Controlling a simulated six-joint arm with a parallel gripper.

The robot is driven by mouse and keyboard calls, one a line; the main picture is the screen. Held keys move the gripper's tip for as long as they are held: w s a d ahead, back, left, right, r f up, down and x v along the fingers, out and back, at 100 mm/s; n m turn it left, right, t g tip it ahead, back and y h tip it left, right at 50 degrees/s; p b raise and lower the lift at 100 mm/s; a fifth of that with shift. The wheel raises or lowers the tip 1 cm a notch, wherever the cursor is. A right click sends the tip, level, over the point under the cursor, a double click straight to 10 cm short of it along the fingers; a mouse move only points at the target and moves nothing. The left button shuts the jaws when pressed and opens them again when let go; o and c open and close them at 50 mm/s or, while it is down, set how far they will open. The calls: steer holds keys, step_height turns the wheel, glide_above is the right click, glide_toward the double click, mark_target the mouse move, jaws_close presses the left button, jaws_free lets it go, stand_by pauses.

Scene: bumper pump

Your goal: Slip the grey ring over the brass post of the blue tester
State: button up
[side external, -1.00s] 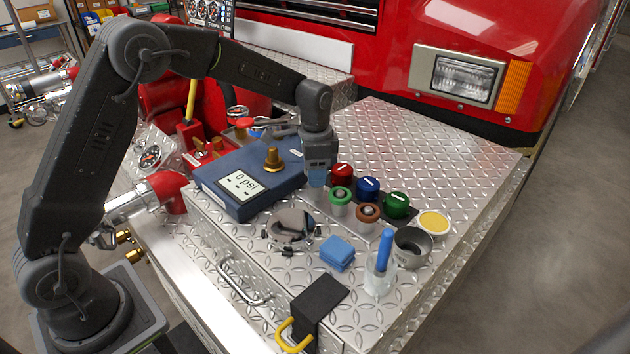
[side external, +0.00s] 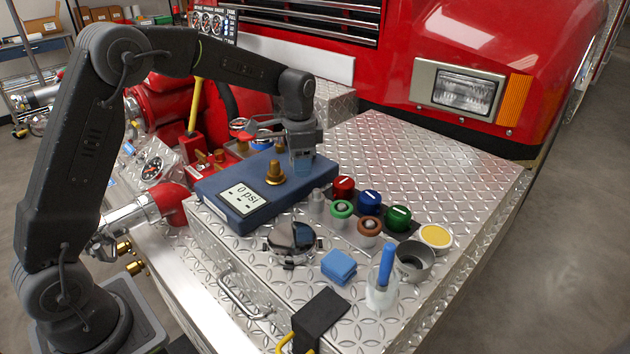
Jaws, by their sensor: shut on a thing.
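The blue tester (side external: 225,198) lies on the diamond-plate deck, its screen showing "0 psi". Its brass post (side external: 274,174) stands upright on top with nothing around it. My gripper (side external: 302,170) points down just right of the brass post, in front of the tester's right end in this view. It is shut on the grey ring, which is mostly hidden at the fingertips and hard to make out. The ring appears apart from the post; its exact height above the tester cannot be told.
A bare grey peg (side external: 317,202) stands beside a green ring (side external: 342,209) and a brown ring (side external: 369,226). Red (side external: 343,188), blue (side external: 369,202) and green knobs (side external: 398,218) stand behind. A blue block (side external: 339,266), metal cup (side external: 411,257) and glass with blue marker (side external: 382,285) are nearer.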

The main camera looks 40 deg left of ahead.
mark_target(274, 161)
steer(key=shift+n, duration=0.5)
steer(key=a+r, duration=0.1)
steer(key=a, duration=0.1)
steer(key=s+a+r, duration=0.1)
steer(key=a, duration=0.1)
steer(key=s+a+r, duration=0.1)
steer(key=a, duration=0.2)
steer(key=shift+r, duration=0.2)
steer(key=shift+f, duration=1.9)
steer(key=shift+f, duration=0.6)
steer(key=shift+f, duration=0.4)
steer(key=shift+f, duration=0.65)
steer(key=shift+f, duration=0.25)
steer(key=shift+f, duration=0.25)
